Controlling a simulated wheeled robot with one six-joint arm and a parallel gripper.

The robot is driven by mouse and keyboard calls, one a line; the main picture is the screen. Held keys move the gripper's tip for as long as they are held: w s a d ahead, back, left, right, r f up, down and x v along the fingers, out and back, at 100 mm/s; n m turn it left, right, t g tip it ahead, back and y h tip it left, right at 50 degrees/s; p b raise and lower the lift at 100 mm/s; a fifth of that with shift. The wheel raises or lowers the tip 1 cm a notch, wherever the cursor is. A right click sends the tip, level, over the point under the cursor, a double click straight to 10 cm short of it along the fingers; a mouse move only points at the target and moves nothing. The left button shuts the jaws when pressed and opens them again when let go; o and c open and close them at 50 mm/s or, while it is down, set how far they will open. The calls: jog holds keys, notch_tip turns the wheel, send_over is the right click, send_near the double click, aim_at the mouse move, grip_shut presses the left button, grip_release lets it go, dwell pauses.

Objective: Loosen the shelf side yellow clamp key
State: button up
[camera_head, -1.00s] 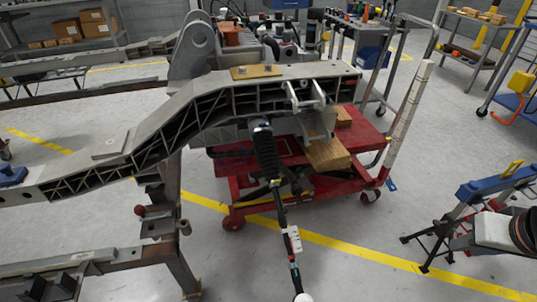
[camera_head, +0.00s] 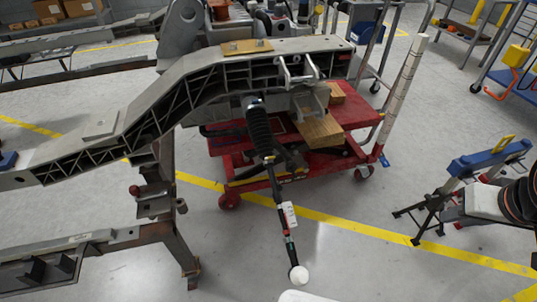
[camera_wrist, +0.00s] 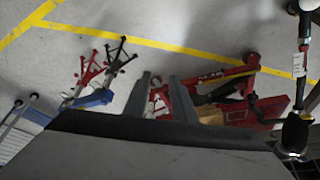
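A small yellow piece (camera_head: 502,144) sits on top of a blue beam (camera_head: 490,158) on a dark-legged stand at the right in the head view. I cannot tell whether it is the clamp key; no other clamp key is clear. In the wrist view, a blue beam (camera_wrist: 92,99) shows at the left with red and black legs above it. My gripper (camera_wrist: 161,88) shows in the wrist view as two dark fingers with a gap between them. It is open and empty, apart from everything. The head view shows part of my arm at the right edge, but not the fingertips.
A grey chassis frame (camera_head: 215,70) fills the left and middle, with a black damper (camera_head: 259,130) hanging from it. A red cart (camera_head: 352,117) stands beneath. A blue-shelved trolley (camera_head: 518,92) is at the far right. The floor (camera_head: 360,260) at front middle is clear.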

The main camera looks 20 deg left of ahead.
dwell(0.3)
jog(key=o, duration=0.4)
jog(key=w+a+r+n+g+y, duration=0.1)
jog(key=w+a+r+n+g, duration=0.1)
jog(key=w+a+r, duration=0.55)
notch_tip(320, 180, up, 7)
jog(key=n+g+h, duration=0.1)
jog(key=n+g, duration=0.2)
jog(key=n, duration=0.1)
send_over(270, 158)
jog(key=f, duration=1.7)
jog(key=shift+w+a, duration=0.1)
jog(key=shift+w, duration=0.15)
jog(key=shift+c, duration=0.5)
